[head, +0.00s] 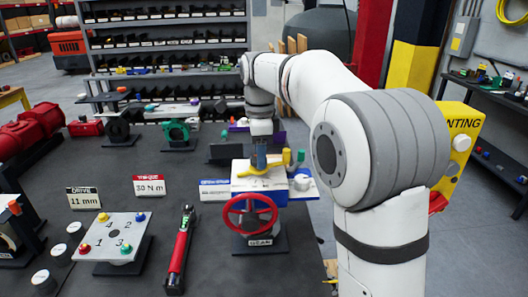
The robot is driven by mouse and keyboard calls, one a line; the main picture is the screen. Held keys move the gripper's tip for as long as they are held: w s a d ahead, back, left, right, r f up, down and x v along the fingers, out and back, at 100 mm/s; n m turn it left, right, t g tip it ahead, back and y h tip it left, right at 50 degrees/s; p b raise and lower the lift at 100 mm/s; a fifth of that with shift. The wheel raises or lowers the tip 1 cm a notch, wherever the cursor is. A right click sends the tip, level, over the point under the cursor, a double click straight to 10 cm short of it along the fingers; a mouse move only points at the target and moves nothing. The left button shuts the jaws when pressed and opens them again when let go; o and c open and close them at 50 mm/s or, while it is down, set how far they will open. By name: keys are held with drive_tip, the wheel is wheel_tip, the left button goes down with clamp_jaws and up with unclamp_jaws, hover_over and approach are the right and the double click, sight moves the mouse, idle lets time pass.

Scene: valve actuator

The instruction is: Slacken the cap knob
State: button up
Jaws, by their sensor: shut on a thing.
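The valve actuator (245,187) is a white and blue box on a dark base near the middle of the head view. A red handwheel (250,215) is on its front, above a plate reading GEAR. A yellow lever-like piece (258,171) lies on its top. My gripper (261,163) points straight down over the top of the actuator, shut on the cap knob there. The fingers mostly hide the cap knob, so its shape and seating cannot be made out.
A numbered plate (112,237) with coloured knobs stands at the front left. A red torque wrench (180,248) lies beside it. Signs reading DRIVE 11 mm (83,198) and TORQUE 30 N m (149,187) stand behind. Shelves (165,60) fill the back. My arm covers the right.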

drive_tip(key=n, duration=0.2)
drive_tip(key=n+p, duration=0.1)
drive_tip(key=n, duration=0.1)
drive_tip(key=shift+a+r, duration=0.1)
drive_tip(key=shift+a, duration=0.1)
drive_tip(key=n+p, duration=0.1)
drive_tip(key=n, duration=0.3)
drive_tip(key=shift+n+p, duration=0.3)
drive_tip(key=shift+p, duration=0.05)
drive_tip(key=n+p, duration=0.1)
drive_tip(key=n, duration=0.3)
drive_tip(key=shift+f+n, duration=0.25)
drive_tip(key=shift+n, duration=1.45)
drive_tip(key=o, duration=0.8)
drive_tip(key=shift+s+a+r, duration=0.1)
drive_tip(key=shift+o, duration=0.9)
